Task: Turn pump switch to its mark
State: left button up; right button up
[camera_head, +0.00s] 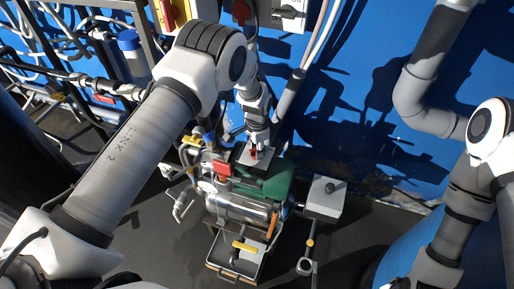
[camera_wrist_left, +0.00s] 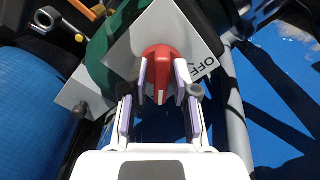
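The pump switch is a red knob (camera_wrist_left: 162,62) on a pale square plate (camera_wrist_left: 203,40) with an "OFF" label (camera_wrist_left: 203,68) at its right corner in the left wrist view. In the head view, the knob (camera_head: 254,152) is small, on top of the green pump unit (camera_head: 280,182). My left gripper (camera_wrist_left: 161,82) reaches down with one finger on each side of the knob; its fingertips appear to touch it. Other marks on the plate are hidden or too small to read. My right gripper (camera_head: 405,283) is partly cut off at the bottom right, away from the switch.
A grey box (camera_head: 324,198) with a dark knob stands right of the pump. A red valve handle (camera_head: 221,169) and yellow-handled fittings (camera_head: 244,247) are close by. Dark floor lies in front.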

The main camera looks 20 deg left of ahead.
pick_arm(q)
grip_shut()
jog(key=shift+f+n, duration=0.15)
jog(key=shift+n, duration=0.25)
jog(key=shift+b, duration=0.3)
jog(key=n+b, duration=0.1)
jog(key=n, duration=0.2)
jog(key=shift+n, duration=0.3)
jog(key=n+b, duration=0.1)
jog(key=n, duration=0.3)
jog(key=n+b, duration=0.1)
jog(key=n, duration=0.4)
jog(key=n+b, duration=0.1)
jog(key=n, duration=0.3)
jog(key=shift+s+n, duration=0.1)
jog(key=shift+n, duration=0.2)
